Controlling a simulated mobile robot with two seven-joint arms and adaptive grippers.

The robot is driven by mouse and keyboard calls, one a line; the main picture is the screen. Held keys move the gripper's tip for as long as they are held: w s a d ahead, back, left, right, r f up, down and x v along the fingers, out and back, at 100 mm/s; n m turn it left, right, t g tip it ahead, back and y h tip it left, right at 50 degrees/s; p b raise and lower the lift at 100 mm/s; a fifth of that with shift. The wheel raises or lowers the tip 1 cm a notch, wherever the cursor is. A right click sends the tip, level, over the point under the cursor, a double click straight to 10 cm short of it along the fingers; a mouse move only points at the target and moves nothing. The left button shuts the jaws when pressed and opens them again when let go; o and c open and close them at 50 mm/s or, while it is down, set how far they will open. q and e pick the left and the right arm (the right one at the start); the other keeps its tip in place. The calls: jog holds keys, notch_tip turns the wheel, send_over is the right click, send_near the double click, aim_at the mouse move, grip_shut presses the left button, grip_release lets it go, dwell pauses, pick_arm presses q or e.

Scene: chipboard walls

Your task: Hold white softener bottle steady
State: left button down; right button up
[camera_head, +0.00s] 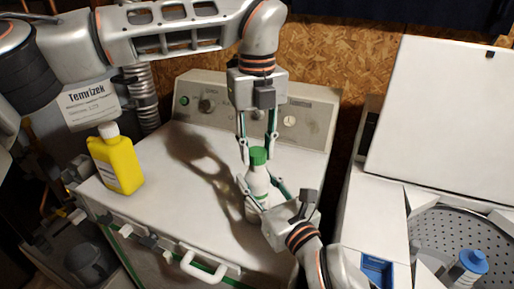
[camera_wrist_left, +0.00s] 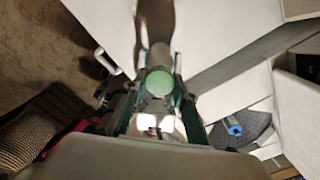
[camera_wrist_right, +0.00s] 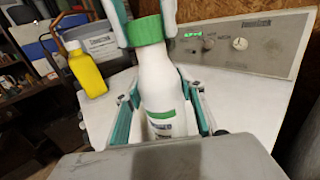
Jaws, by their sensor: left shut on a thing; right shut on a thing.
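The white softener bottle (camera_head: 257,183) with a green cap stands upright on the white machine top in the head view. It also shows in the right wrist view (camera_wrist_right: 158,85), and its green cap (camera_wrist_left: 159,82) shows in the left wrist view. My left gripper (camera_head: 258,150) comes down from above and is shut on the green cap. My right gripper (camera_head: 262,193) comes from the front right and is shut on the bottle's white body, with a finger on each side. The bottle's lower part is partly hidden by my right gripper.
A yellow bottle (camera_head: 117,163) with a white cap stands on the left of the machine top (camera_head: 165,205). The control panel (camera_head: 305,122) rises behind. At right, an open washer with a drum (camera_head: 440,235) holds a blue-capped bottle (camera_head: 468,268). The middle-left top is clear.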

pick_arm(q)
jog(key=shift+n, duration=0.4)
jog(key=n, duration=0.4)
jog(key=shift+n, duration=0.3)
jog(key=n, duration=0.4)
dwell(0.3)
jog(key=n, duration=0.4)
jog(key=shift+f+n, duration=0.1)
jog(key=shift+n, duration=0.3)
